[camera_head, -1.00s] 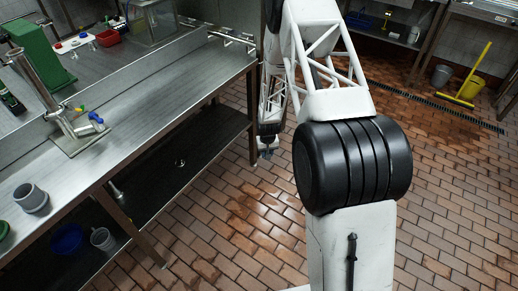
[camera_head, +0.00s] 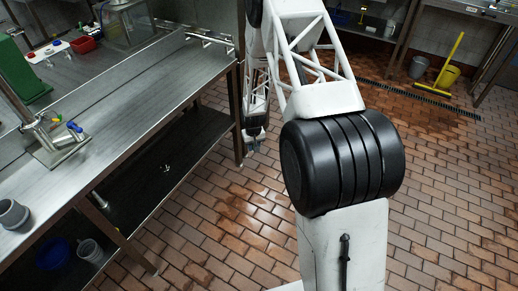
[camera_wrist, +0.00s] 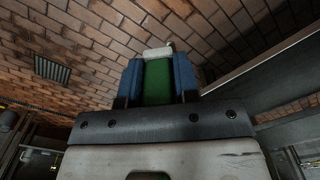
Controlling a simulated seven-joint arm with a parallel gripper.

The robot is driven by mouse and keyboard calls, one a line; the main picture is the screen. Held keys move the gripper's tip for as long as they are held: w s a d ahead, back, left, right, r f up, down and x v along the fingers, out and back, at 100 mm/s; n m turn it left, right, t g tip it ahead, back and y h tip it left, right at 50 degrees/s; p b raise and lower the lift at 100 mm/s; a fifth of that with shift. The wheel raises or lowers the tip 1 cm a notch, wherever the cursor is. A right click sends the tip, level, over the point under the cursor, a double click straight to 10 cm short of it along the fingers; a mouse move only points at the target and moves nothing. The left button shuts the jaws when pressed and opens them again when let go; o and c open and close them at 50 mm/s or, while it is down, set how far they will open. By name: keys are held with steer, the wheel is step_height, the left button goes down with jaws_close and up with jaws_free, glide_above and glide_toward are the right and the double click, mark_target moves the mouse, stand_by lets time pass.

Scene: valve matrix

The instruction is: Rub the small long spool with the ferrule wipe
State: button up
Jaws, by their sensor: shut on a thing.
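My gripper (camera_wrist: 158,85) is shut on a green block with a pale end (camera_wrist: 157,75), held between its two blue fingers. This looks like the ferrule wipe. In the head view my gripper (camera_head: 255,139) hangs beyond the bench's right end, above the tiled floor, apart from everything on the bench. I cannot surely pick out the small long spool. A grey hollow cylinder (camera_head: 13,214) lies on the bench at the left picture edge, partly cut off.
The steel bench (camera_head: 150,90) runs along the left, its near top mostly clear. A blue bucket (camera_head: 54,254) sits below.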

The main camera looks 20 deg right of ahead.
steer(key=s+a+r+n, duration=0.2)
steer(key=a+r, duration=1)
steer(key=a, duration=0.5)
steer(key=s+a+r+n, duration=0.2)
steer(key=a+r+n, duration=0.1)
steer(key=a+r, duration=1.15)
steer(key=s+a+r+n, duration=0.1)
steer(key=a+r+n, duration=0.1)
steer(key=a+r, duration=1.25)
steer(key=s+a+r+n, duration=0.1)
steer(key=s+a+r, duration=0.25)
steer(key=a, duration=0.65)
steer(key=s+a+r, duration=0.3)
steer(key=a+r, duration=0.2)
steer(key=a, duration=0.6)
steer(key=s+a+r+n, duration=0.1)
steer(key=s+a+r, duration=0.35)
steer(key=a, duration=0.55)
steer(key=w+a+r+m, duration=0.2)
steer(key=w+a+r, duration=0.4)
steer(key=w+r, duration=0.35)
steer(key=w+d+r+n, duration=0.1)
steer(key=w+d+r, duration=0.2)
steer(key=d+r, duration=0.2)
steer(key=shift+w+d+r, duration=0.15)
steer(key=shift+d+r, duration=0.25)
steer(key=shift+r, duration=0.65)
